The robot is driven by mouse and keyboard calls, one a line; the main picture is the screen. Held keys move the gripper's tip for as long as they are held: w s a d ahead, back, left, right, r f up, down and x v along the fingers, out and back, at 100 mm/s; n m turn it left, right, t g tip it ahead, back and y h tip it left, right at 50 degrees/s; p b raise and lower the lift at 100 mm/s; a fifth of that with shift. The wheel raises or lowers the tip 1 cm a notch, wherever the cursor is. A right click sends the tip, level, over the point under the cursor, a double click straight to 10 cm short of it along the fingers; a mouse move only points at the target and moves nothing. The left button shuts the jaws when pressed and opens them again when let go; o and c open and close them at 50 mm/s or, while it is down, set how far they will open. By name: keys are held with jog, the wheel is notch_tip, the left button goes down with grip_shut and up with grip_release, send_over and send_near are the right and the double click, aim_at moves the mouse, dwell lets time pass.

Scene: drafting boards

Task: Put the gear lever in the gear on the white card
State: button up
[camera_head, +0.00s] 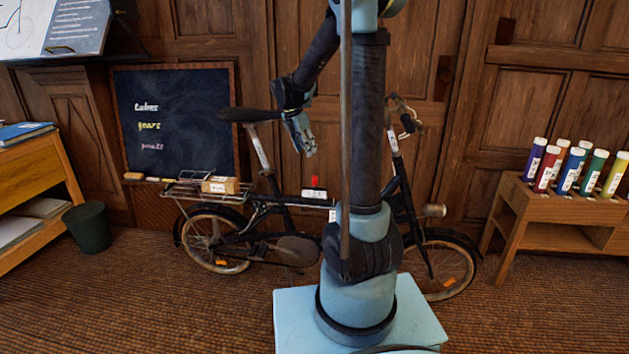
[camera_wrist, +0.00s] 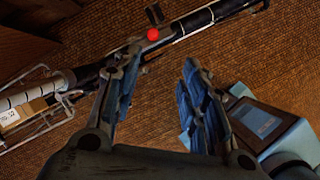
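The gear lever, with a red top (camera_head: 315,179), stands on the top tube of a black bicycle (camera_head: 264,209). A white card (camera_head: 314,194) shows at its base; any gear marks on it are too small to read. In the wrist view the lever's red knob (camera_wrist: 153,34) is beyond my fingertips, near the upper middle, with the bicycle frame (camera_wrist: 118,52) running diagonally. My gripper (camera_head: 306,150) hangs above the bicycle, up and left of the lever in the head view. In the wrist view my gripper (camera_wrist: 161,68) is open, with nothing between its fingers.
A cardboard box (camera_head: 220,185) sits on the bicycle's rear rack. A blackboard (camera_head: 175,120) with chalk words leans behind it. A rack (camera_head: 556,208) of coloured tubes stands at right, a dark bin (camera_head: 88,229) at left. Other white labels are on the bicycle frame.

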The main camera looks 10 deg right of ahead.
aim_at(315, 177)
jog(key=shift+n, duration=0.5)
jog(key=x, duration=0.6)
jog(key=w+x, duration=0.1)
jog(key=x, duration=1.1)
jog(key=shift+w+a, duration=0.25)
jog(key=shift+a, duration=0.05)
jog(key=shift+c, duration=0.6)
grip_shut()
